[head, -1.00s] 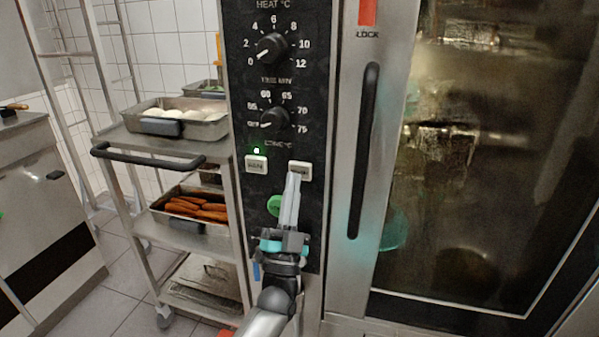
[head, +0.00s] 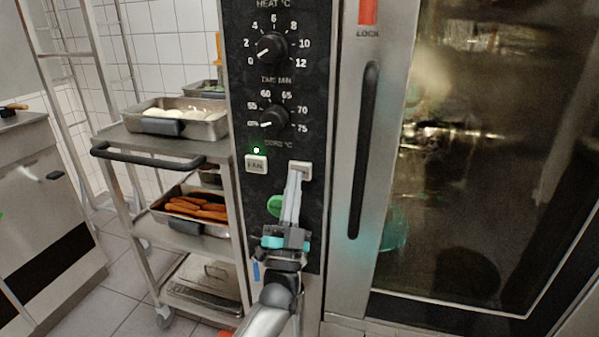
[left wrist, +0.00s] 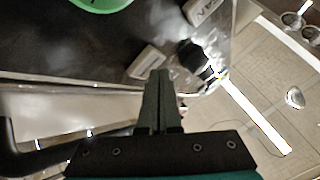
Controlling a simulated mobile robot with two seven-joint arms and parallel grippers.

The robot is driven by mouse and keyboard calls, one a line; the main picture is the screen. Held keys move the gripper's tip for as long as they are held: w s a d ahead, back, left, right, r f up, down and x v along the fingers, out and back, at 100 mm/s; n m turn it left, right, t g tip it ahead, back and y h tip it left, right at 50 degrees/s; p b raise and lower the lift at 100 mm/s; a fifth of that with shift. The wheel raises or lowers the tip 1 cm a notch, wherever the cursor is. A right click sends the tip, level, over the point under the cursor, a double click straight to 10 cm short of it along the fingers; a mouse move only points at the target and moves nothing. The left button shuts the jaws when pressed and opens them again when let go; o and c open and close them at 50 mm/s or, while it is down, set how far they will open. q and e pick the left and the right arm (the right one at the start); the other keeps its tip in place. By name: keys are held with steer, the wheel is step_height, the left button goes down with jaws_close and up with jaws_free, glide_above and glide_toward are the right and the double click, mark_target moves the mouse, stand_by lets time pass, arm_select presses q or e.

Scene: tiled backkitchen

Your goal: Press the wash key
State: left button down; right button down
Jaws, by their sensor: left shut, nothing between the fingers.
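The wash key (head: 300,165) is the right one of two pale keys on the black oven panel, below the lower knob. My left gripper (head: 295,174) is shut and empty. Its fingertips overlap the lower part of this key in the head view and cover its lettering. In the left wrist view the pale key (left wrist: 148,62) lies right by the fingertips (left wrist: 160,73); I cannot tell whether they touch it or whether it is pushed in. My right gripper is not in view.
The FAN key (head: 256,164), with a lit green lamp above, is left of the wash key. A green round part (head: 274,206) is below. Two knobs (head: 272,47) are above. The oven door handle (head: 364,150) stands close on the right. A trolley (head: 120,140) with trays is left.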

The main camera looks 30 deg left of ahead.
arm_select(q)
steer(key=shift+w+a, duration=0.1)
steer(key=shift+w, duration=0.35)
stand_by(0.4)
steer(key=shift+s, duration=0.1)
steer(key=shift+s+d+p, duration=0.2)
steer(key=shift+s+p, duration=0.25)
steer(key=shift+s, duration=0.3)
steer(key=shift+s, duration=0.1)
steer(key=s+p, duration=0.1)
steer(key=s, duration=0.1)
steer(key=s+d+p, duration=0.1)
steer(key=s+p, duration=0.1)
steer(key=shift+s+d, duration=0.1)
steer(key=shift+s, duration=0.25)
stand_by(0.7)
